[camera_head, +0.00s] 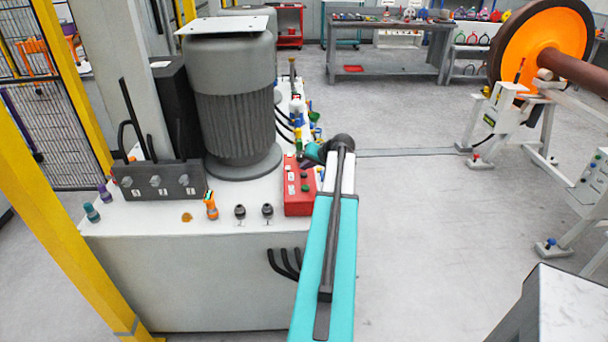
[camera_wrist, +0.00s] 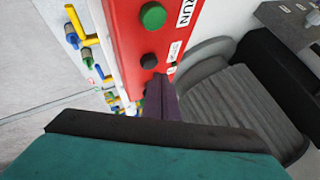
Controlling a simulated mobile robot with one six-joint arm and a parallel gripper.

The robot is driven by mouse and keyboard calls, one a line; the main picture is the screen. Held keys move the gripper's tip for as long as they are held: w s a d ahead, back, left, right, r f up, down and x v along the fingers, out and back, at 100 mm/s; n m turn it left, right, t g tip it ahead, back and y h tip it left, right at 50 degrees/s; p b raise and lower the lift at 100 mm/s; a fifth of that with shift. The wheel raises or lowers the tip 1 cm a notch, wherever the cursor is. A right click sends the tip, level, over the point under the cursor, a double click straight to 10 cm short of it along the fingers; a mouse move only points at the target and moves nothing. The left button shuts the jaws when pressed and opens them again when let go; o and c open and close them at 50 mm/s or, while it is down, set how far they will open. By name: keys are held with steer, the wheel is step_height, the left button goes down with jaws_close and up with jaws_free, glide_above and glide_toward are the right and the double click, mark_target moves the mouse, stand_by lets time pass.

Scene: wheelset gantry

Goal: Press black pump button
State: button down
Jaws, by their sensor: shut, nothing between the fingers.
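The red control box (camera_head: 298,198) stands on the white pump unit's top, at the front right edge beside the big grey motor. In the wrist view the red box (camera_wrist: 124,42) shows a black button (camera_wrist: 148,61) below a green button (camera_wrist: 152,15). The green one is by a label reading RUN; the black one's label is too small to read surely. My gripper (camera_wrist: 160,82) is shut and empty, its dark tip close below the black button in the picture. I cannot tell whether it touches. In the head view my arm hides the fingertips.
The grey motor (camera_head: 235,100) stands close left of the box. A valve block with levers (camera_head: 158,180) is at the unit's left front. Coloured valves (camera_wrist: 92,40) line the unit behind the box. A yellow frame (camera_head: 45,220) is at left. The floor (camera_head: 420,200) right is clear.

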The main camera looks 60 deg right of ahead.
mark_target(306, 175)
steer(key=shift+f+b, duration=0.8)
steer(key=shift+f, duration=0.15)
stand_by(1.0)
steer(key=shift+r, duration=0.15)
stand_by(0.3)
steer(key=shift+r+p, duration=0.3)
steer(key=shift+r, duration=0.45)
steer(key=shift+r+p, duration=1.05)
steer(key=shift+r, duration=1.5)
